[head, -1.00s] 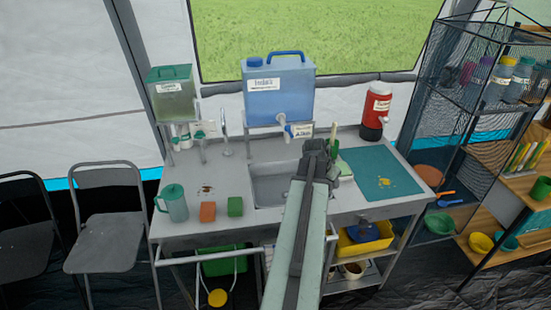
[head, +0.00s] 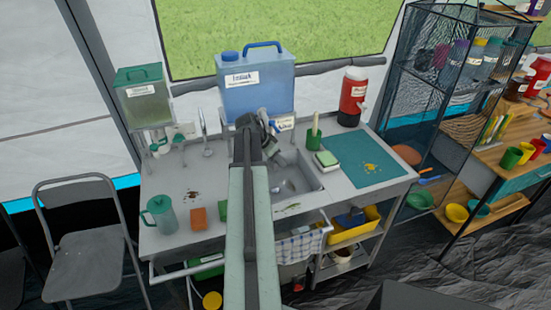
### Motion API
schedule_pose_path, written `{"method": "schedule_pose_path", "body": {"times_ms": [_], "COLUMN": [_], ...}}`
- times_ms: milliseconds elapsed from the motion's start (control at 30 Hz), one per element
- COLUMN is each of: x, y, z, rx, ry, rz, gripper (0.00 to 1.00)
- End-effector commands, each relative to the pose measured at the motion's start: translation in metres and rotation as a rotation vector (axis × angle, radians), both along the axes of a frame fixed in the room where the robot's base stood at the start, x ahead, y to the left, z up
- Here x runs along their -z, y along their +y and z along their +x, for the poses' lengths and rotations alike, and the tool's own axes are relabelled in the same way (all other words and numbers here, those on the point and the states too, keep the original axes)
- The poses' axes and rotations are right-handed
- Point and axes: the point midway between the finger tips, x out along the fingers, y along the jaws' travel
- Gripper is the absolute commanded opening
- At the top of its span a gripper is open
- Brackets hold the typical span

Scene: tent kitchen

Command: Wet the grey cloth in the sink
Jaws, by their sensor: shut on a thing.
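My gripper (head: 262,132) is at the far left part of the sink (head: 312,179), just below the spout of the blue water container (head: 255,85). It is shut on a small grey thing, which looks like the grey cloth (head: 272,148), though my arm hides much of it. The metal sink basin is partly hidden behind my arm. A slim metal tap (head: 205,135) stands left of my arm at the back of the counter.
Right of the sink are a sponge (head: 326,160), a green brush pot (head: 313,138), a teal mat (head: 366,165) and a red drink cooler (head: 352,97).

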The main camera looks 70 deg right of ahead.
Motion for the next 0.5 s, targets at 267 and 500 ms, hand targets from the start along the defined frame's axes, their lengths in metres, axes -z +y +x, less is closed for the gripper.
{"method": "schedule_pose_path", "body": {"times_ms": [267, 500], "x": [0.002, 0.023], "y": [-0.001, -0.001], "z": [0.002, 0.002], "rx": [0.042, 0.042], "ry": [0.003, 0.001], "rz": [-0.006, -0.005], "gripper": [0.12, 0.12]}}
